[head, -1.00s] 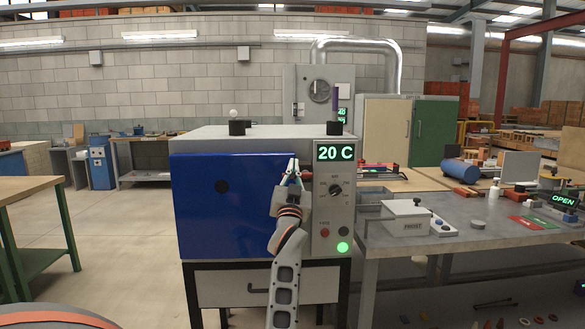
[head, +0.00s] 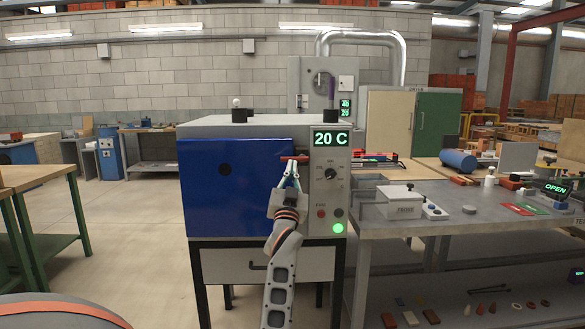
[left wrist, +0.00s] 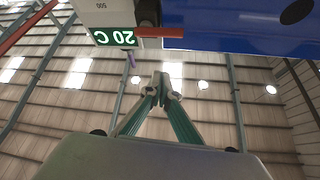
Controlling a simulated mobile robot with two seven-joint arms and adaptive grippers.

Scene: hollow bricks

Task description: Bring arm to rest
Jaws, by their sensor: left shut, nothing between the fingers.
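My left gripper (head: 291,166) is upright in front of the blue kiln door (head: 225,185), near its right edge. Its fingers are shut with nothing between them. The fingertips show just below a red door handle (head: 294,157). In the left wrist view the shut fingertips (left wrist: 162,80) stand clear of the red handle (left wrist: 160,31), with a gap between. The blue door looks closed. The kiln's display (head: 330,139) reads 20 C, and a green lamp (head: 338,228) glows below it. My right gripper is not in view.
A grey metal table (head: 450,215) stands right of the kiln, with a lidded white box (head: 402,204) and small items on it. A green-legged workbench (head: 38,178) stands at the left. The floor between bench and kiln is clear.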

